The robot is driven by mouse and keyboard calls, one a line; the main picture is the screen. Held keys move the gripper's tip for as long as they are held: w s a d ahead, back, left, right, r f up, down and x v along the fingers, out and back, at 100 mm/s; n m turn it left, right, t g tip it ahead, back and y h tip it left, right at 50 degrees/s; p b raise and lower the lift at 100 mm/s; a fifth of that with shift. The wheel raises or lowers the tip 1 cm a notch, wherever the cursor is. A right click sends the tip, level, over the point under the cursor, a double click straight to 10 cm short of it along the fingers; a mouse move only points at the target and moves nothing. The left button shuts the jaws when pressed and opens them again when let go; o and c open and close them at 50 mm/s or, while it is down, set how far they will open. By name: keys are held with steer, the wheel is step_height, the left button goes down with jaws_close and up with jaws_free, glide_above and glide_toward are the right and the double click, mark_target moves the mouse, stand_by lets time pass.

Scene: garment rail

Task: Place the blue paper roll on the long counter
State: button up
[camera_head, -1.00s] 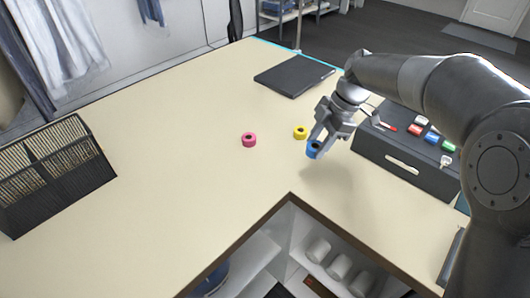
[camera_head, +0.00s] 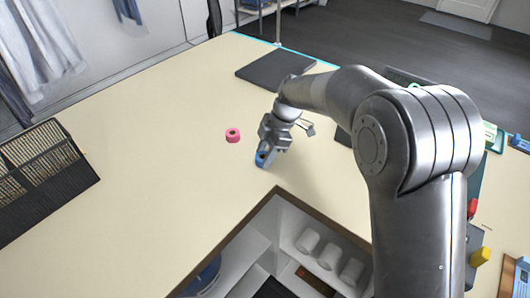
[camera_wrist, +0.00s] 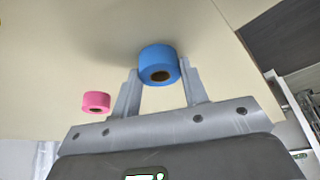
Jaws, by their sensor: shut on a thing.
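The blue paper roll (camera_head: 261,158) is held between the fingers of my gripper (camera_head: 268,148), over the cream counter (camera_head: 150,170) near its inner corner. In the wrist view the blue roll (camera_wrist: 158,66) sits between the two fingertips (camera_wrist: 160,82), its dark core hole facing the camera. A shadow shows on the counter beside it; I cannot tell whether the roll touches the surface. A pink roll (camera_head: 233,135) stands on the counter to the left of my gripper, and it also shows in the wrist view (camera_wrist: 96,102).
A dark flat folder (camera_head: 275,69) lies at the back of the counter. A black slatted basket (camera_head: 45,175) stands at the left edge. Below the inner corner is an open shelf with white rolls (camera_head: 328,256). The counter's left middle is clear.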

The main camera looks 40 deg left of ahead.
steer(key=shift+f, duration=0.15)
steer(key=o, duration=1)
steer(key=shift+c, duration=0.2)
steer(key=v, duration=1.2)
steer(key=shift+w+d, duration=0.1)
